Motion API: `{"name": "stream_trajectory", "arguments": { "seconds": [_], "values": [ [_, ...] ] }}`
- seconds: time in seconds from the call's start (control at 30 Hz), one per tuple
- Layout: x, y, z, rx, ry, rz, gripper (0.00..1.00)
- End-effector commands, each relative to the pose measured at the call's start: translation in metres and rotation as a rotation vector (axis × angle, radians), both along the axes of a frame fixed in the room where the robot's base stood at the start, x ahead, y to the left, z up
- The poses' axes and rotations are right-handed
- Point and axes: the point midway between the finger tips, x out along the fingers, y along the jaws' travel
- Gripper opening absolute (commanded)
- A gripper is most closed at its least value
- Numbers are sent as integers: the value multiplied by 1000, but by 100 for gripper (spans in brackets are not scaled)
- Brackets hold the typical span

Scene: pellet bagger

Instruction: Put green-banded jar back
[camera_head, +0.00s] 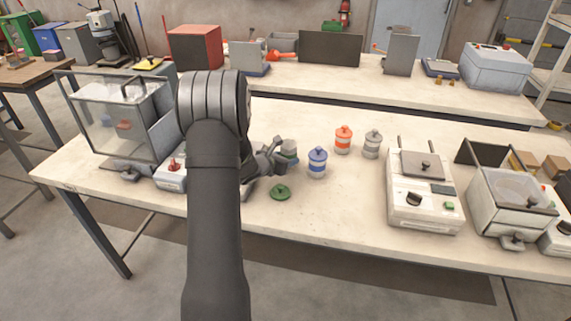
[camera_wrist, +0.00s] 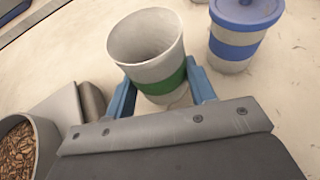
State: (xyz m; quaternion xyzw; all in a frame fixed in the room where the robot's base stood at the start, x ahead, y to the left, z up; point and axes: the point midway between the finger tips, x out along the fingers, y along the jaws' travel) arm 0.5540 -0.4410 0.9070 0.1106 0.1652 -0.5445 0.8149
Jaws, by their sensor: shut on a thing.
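The green-banded jar (camera_wrist: 148,50) is lidless, and the part of its inside that I see looks empty. My gripper (camera_wrist: 163,88) is shut on it, with blue fingers on either side of the green band. The jar is nearly upright; I cannot tell whether its base touches the table. In the head view the jar (camera_head: 290,148) shows partly behind my gripper (camera_head: 276,157), left of the blue-banded jar (camera_head: 317,163). A green lid (camera_head: 280,192) lies on the table in front of it.
An orange-banded jar (camera_head: 343,139) and a grey jar (camera_head: 373,144) stand further right, all lidded. A white machine (camera_head: 422,205) stands beyond them. A container of brown pellets (camera_wrist: 18,148) is at the wrist view's lower left. The table front right of the lid is clear.

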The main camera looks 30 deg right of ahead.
Motion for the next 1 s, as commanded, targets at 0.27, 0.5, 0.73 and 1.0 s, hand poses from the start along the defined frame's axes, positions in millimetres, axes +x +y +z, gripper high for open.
{"name": "stream_trajectory", "arguments": {
  "seconds": [0.27, 0.5, 0.73, 1.0],
  "values": [
    [0, 0, -22, 0, -1, 0, 15],
    [0, 0, -25, 0, 0, 0, 15],
    [0, 0, -25, 1, 0, 0, 72],
    [0, 1, -21, 1, 0, 0, 72]
  ]
}}
